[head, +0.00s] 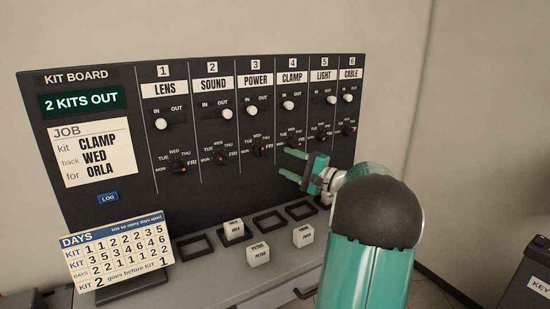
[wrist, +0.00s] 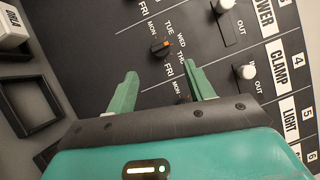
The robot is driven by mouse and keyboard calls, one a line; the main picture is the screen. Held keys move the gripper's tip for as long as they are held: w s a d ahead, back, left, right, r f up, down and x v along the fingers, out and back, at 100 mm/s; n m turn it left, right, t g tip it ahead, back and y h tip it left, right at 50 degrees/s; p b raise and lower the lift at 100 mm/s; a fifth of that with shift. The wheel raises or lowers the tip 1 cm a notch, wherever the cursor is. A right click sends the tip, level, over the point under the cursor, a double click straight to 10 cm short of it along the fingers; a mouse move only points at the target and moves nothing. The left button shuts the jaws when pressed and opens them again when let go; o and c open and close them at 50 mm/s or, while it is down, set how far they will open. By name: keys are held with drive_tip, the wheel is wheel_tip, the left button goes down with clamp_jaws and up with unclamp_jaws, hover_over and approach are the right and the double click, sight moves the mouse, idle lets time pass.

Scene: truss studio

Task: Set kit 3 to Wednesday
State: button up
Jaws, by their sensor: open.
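The kit board (head: 215,190) is dark and upright, with numbered columns. Kit 3, POWER, has a white IN/OUT knob (head: 252,111) on the IN side and a black day dial (head: 260,148) below. In the wrist view this dial (wrist: 160,46) is clear of the fingers, with its orange mark toward WED. My gripper (head: 288,163) is open and empty in front of the board, below and right of the kit 3 dial. In the wrist view its green fingertips (wrist: 162,70) stand apart below the dial, touching nothing visible. The kit 4 dial (wrist: 183,99) is partly hidden behind the gripper.
A job card (head: 90,152) reads CLAMP, WED, ORLA. A days card (head: 118,250) stands at lower left. White name blocks, one (head: 258,255) loose and one (head: 233,230) in a tray, lie on the ledge below. Neighbouring dials sit close on both sides.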

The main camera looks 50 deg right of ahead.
drive_tip(key=v, duration=0.5)
drive_tip(key=shift+s, duration=0.1)
idle(0.3)
drive_tip(key=w+a+f+n+g+y, duration=0.1)
drive_tip(key=w+a+n+g+y, duration=0.15)
drive_tip(key=a, duration=0.75)
drive_tip(key=w+a+f+n+g+y, duration=0.15)
drive_tip(key=a+g, duration=0.25)
drive_tip(key=a, duration=0.6)
drive_tip(key=w+a+n+g+y, duration=0.1)
drive_tip(key=w+a+n+g, duration=0.15)
drive_tip(key=a, duration=0.75)
drive_tip(key=s+a+f+n+g+h, duration=0.2)
drive_tip(key=s+a+f+n+h, duration=0.1)
drive_tip(key=s+a, duration=0.5)
drive_tip(key=s+a+f+n+g+h, duration=0.2)
drive_tip(key=s+a+n+h, duration=0.3)
drive_tip(key=s+a+n, duration=0.3)
drive_tip(key=shift+s+a+f+g, duration=0.4)
drive_tip(key=shift+s+a+f, duration=0.3)
drive_tip(key=shift+a, duration=0.4)
drive_tip(key=shift+r+n, duration=0.1)
drive_tip(key=shift+n, duration=0.15)
drive_tip(key=shift+c, duration=0.2)
